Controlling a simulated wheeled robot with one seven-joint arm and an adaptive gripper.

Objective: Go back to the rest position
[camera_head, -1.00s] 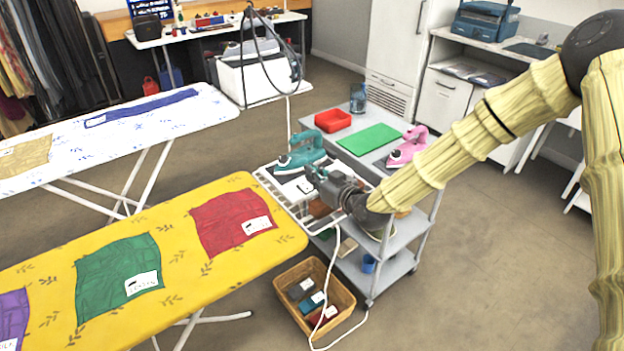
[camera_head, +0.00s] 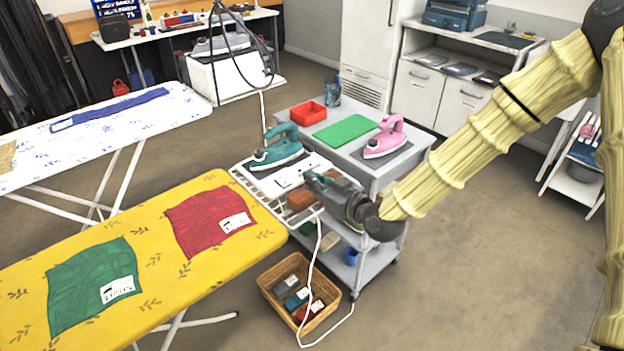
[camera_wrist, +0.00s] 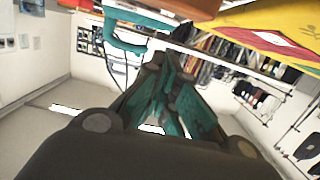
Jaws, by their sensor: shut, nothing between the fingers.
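My gripper (camera_head: 314,180) is shut and empty in the head view, above the white wire iron rest (camera_head: 262,192) at the end of the yellow ironing board (camera_head: 150,262). The teal iron (camera_head: 277,150) stands on that rest, just beyond and left of my gripper, apart from it. In the wrist view my gripper (camera_wrist: 160,62) shows its fingers together, with a teal handle (camera_wrist: 122,38) behind them. My arm comes in from the right in its yellow cover.
A grey cart (camera_head: 395,165) holds a pink iron (camera_head: 386,138), a green mat (camera_head: 344,131) and a red tray (camera_head: 308,114). A wicker basket (camera_head: 334,297) stands on the floor with a white cord beside it. The floor at right is open.

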